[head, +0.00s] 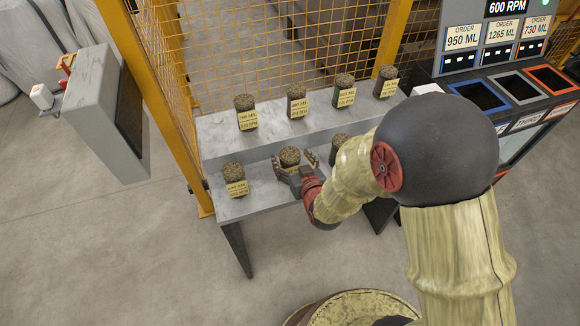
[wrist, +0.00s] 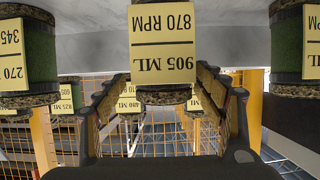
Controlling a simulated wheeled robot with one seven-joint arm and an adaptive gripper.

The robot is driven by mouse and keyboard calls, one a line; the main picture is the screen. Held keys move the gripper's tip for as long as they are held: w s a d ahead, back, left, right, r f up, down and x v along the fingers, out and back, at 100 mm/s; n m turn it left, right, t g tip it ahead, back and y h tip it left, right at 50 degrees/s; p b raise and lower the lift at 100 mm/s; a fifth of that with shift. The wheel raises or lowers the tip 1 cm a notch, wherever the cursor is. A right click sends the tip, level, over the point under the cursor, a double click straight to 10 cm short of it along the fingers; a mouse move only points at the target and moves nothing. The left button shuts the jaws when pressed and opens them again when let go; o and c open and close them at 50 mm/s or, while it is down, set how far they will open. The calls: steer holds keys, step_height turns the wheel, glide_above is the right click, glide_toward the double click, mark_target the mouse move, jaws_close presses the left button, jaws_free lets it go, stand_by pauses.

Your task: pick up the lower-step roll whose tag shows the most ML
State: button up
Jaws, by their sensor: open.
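The lower step (head: 268,195) bears several rolls with yellow tags. My gripper (head: 296,168) is open at the middle roll (head: 290,156), its fingers on either side of it. In the upside-down wrist view, that roll's tag (wrist: 164,45) reads 905 ML, 870 RPM, between and beyond my open gripper (wrist: 165,85). The roll to the picture's left on the lower step (head: 234,178) has a tag too small to read surely. The right roll (head: 339,145) is partly hidden by my arm. A neighbouring tag (wrist: 12,50) shows 270 and 345, cut off by the frame edge.
The upper step (head: 270,128) bears several tagged rolls, such as one (head: 297,100) behind the middle roll. A wire fence (head: 260,50) stands behind. An order panel (head: 490,40) shows 950, 1265 and 730 ML above bins (head: 525,90). A grey box (head: 95,115) stands left.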

steer(key=x, duration=0.2)
steer(key=b+x, duration=0.1)
steer(key=shift+w+a+f, duration=0.2)
steer(key=shift+a+f, duration=0.1)
steer(key=shift+f, duration=0.1)
steer(key=shift+w+a, duration=0.1)
steer(key=shift+w, duration=0.3)
steer(key=shift+c, duration=0.4)
steer(key=c, duration=1.5)
steer(key=shift+c, duration=0.8)
